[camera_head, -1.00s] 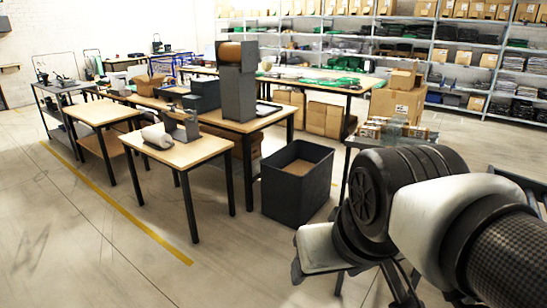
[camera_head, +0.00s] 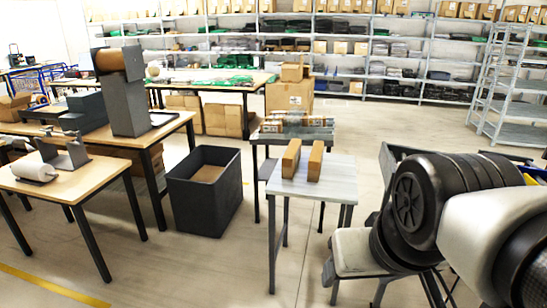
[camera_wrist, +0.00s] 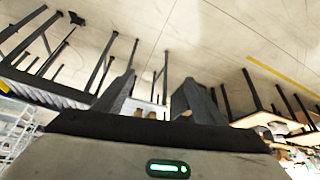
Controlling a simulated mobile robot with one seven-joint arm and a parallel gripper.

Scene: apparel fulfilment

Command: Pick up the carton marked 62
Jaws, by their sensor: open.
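Two narrow upright brown cartons stand side by side on a small pale grey table (camera_head: 338,172) in the head view: a left carton (camera_head: 291,158) and a right carton (camera_head: 315,160). A gap separates them. I cannot read a number on either, so I cannot tell which is marked 62. Several small cartons (camera_head: 298,121) stand on another table behind, their marks also unreadable. My gripper (camera_wrist: 157,92) is open and empty in the wrist view, its two dark fingers apart. Small brown shapes and a pale surface show far beyond the fingers.
A dark open bin (camera_head: 205,192) stands on the floor left of the grey table. A wooden table (camera_head: 75,188) with a white roll is further left. Stocked shelves line the back wall, with a metal rack (camera_head: 510,95) at right.

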